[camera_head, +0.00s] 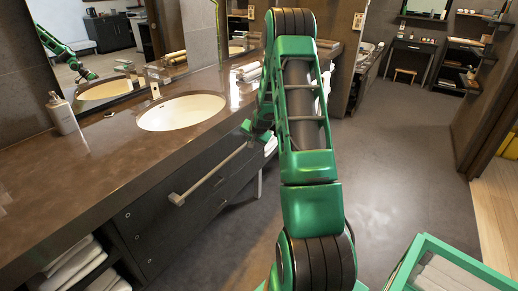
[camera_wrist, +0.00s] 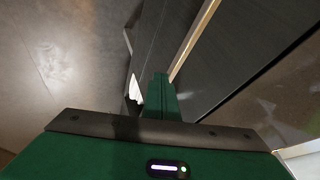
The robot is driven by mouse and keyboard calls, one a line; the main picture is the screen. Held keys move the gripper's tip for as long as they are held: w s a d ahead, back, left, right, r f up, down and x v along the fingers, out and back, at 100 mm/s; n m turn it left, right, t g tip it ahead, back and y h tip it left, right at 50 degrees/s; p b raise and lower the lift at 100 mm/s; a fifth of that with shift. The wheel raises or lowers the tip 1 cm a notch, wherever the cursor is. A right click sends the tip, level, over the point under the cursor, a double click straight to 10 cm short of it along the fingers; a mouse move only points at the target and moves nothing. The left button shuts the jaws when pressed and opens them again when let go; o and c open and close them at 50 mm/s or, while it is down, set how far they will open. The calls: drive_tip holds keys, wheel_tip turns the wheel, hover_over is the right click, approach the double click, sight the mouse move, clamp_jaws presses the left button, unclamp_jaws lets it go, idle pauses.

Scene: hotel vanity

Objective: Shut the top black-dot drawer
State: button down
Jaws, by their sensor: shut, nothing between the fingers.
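The dark vanity has a drawer front (camera_head: 215,190) below the counter, with a long pale bar handle (camera_head: 212,172) across it. I cannot tell clearly how far this drawer stands out. Small round dots (camera_head: 127,215) show on the dark panel at its left end. My gripper (camera_head: 256,132) is at the far right end of the handle, partly hidden by my arm. In the wrist view, my gripper's green fingers (camera_wrist: 161,82) are together and empty, close beside the handle (camera_wrist: 194,40) and the dark front (camera_wrist: 235,45). Whether they touch it is unclear.
The brown counter (camera_head: 95,165) holds a sink (camera_head: 181,111), a soap bottle (camera_head: 62,113) and rolled towels (camera_head: 247,71). Folded towels (camera_head: 75,265) lie on an open shelf at lower left. A green-framed bin (camera_head: 450,255) stands at lower right. Grey floor (camera_head: 400,150) is clear.

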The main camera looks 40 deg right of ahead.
sight(245, 144)
drive_tip(key=shift+w+a, duration=0.2)
drive_tip(key=shift+w, duration=0.75)
drive_tip(key=shift+w+a+r, duration=0.1)
drive_tip(key=shift+w+r, duration=0.05)
drive_tip(key=shift+w, duration=0.25)
drive_tip(key=shift+w+r, duration=0.1)
drive_tip(key=shift+w, duration=0.05)
drive_tip(key=s+a+r, duration=0.1)
drive_tip(key=s+r, duration=0.6)
drive_tip(key=s, duration=0.3)
drive_tip(key=shift+a+r, duration=0.2)
drive_tip(key=shift+s, duration=0.1)
